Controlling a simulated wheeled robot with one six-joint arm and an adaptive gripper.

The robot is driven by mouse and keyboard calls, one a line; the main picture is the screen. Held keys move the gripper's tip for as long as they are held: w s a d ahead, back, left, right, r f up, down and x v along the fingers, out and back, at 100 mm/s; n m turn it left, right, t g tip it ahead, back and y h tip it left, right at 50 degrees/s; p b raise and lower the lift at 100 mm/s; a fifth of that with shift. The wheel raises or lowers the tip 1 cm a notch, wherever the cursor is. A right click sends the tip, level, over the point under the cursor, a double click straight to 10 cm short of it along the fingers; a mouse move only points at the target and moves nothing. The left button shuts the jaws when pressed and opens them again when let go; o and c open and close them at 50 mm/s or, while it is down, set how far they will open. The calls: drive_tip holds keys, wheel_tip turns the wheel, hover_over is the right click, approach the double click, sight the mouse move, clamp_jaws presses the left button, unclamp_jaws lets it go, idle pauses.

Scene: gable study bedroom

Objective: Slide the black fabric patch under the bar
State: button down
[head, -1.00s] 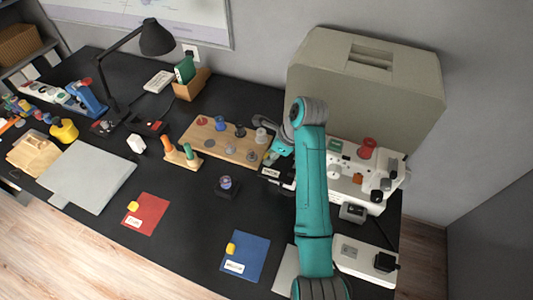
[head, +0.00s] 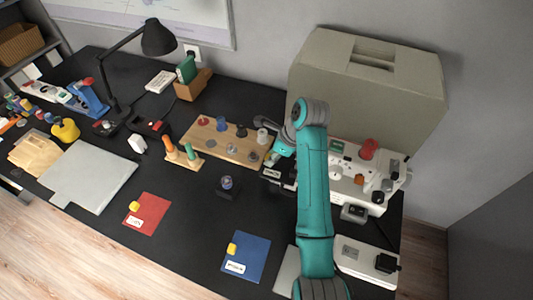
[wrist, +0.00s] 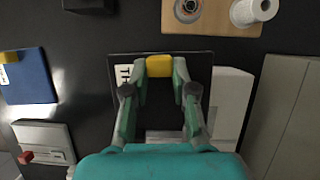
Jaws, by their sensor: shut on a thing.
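The black fabric patch (wrist: 192,88) has a white label and a yellow tab (wrist: 159,66). My gripper (wrist: 159,73) is shut on the yellow tab in the wrist view. In the head view my gripper (head: 284,148) is mostly hidden by my arm, and the patch's white label (head: 272,173) shows just beside it. The bar is not clearly visible in either view.
A wooden board (head: 190,137) with spools lies behind the patch. A small dark holder (head: 228,188) stands to the left. Red (head: 150,212) and blue (head: 250,250) patches lie flat nearer the front. A large grey-green case (head: 365,95) stands behind the machine. Bare desk lies between.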

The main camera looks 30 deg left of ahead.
sight(280, 162)
drive_tip(key=d, duration=0.1)
drive_tip(key=w+d+f, duration=0.1)
drive_tip(key=d, duration=0.1)
drive_tip(key=shift+w+f+m, duration=0.2)
drive_tip(key=shift+w+m, duration=0.05)
drive_tip(key=shift+m, duration=0.05)
drive_tip(key=c, duration=0.9)
unclamp_jaws()
drive_tip(key=shift+o, duration=0.2)
drive_tip(key=shift+a+r, duration=0.1)
drive_tip(key=shift+r, duration=0.2)
drive_tip(key=r, duration=0.3)
drive_tip(key=d+r, duration=0.1)
drive_tip(key=r, duration=0.3)
drive_tip(key=shift+s+d, duration=0.2)
drive_tip(key=shift+s+a+r, duration=0.15)
drive_tip(key=shift+a+r, duration=0.25)
drive_tip(key=shift+r, duration=0.2)
